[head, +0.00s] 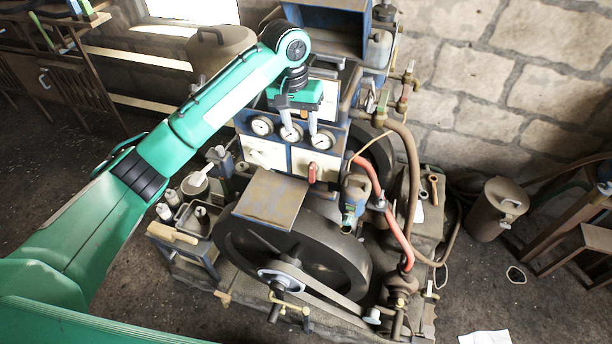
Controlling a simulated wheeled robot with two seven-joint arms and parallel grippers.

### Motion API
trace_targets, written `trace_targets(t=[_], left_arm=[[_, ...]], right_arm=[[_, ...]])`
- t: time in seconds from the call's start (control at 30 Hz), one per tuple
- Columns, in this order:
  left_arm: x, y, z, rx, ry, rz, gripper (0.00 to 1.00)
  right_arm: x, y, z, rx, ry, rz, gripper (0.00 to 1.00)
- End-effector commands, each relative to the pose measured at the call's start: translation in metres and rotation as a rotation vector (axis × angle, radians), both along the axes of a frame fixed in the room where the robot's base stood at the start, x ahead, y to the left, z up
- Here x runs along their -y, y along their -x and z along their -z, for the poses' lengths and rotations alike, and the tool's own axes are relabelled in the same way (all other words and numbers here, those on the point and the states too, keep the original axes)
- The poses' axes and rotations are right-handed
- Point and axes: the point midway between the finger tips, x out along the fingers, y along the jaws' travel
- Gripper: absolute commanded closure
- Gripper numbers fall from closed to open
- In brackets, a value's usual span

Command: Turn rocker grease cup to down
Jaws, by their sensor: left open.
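My left arm reaches in from the left, and my left gripper (300,124) points down in front of the engine's gauge panel. Its two pale fingers are apart, with nothing seen between them. The fingertips overlap the row of round gauges (262,126) in the picture; I cannot tell whether they touch anything. I cannot pick out the rocker grease cup for sure; it may be small or hidden behind the gripper. A small red handle (312,172) stands below the gauges. My right gripper is not in view.
A big dark flywheel (335,262) with a belt fills the engine's front, below a brown plate (270,199). A red hose (392,228) and pipes run at right. A tray of cans (190,217) stands left. A lidded can (497,210) stands on the floor at right.

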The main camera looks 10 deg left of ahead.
Motion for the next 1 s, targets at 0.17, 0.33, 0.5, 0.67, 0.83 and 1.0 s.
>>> trace_targets(t=[0.17,0.33,0.5,0.67,0.83,1.0], left_arm=[[0.009,0.015,0.027,0.009,0.028,0.038,0.56],[0.015,0.030,0.050,0.023,0.053,0.068,0.56],[0.020,0.044,0.070,0.037,0.080,0.093,0.56],[0.023,0.057,0.085,0.052,0.100,0.109,0.56],[0.025,0.065,0.095,0.062,0.114,0.118,0.56],[0.025,0.068,0.098,0.067,0.118,0.121,0.56]], right_arm=[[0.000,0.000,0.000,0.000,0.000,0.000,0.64],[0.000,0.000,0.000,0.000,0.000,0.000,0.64],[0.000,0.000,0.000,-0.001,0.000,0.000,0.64],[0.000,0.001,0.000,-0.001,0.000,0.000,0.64],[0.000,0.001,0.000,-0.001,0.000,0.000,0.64],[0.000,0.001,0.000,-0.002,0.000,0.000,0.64]])
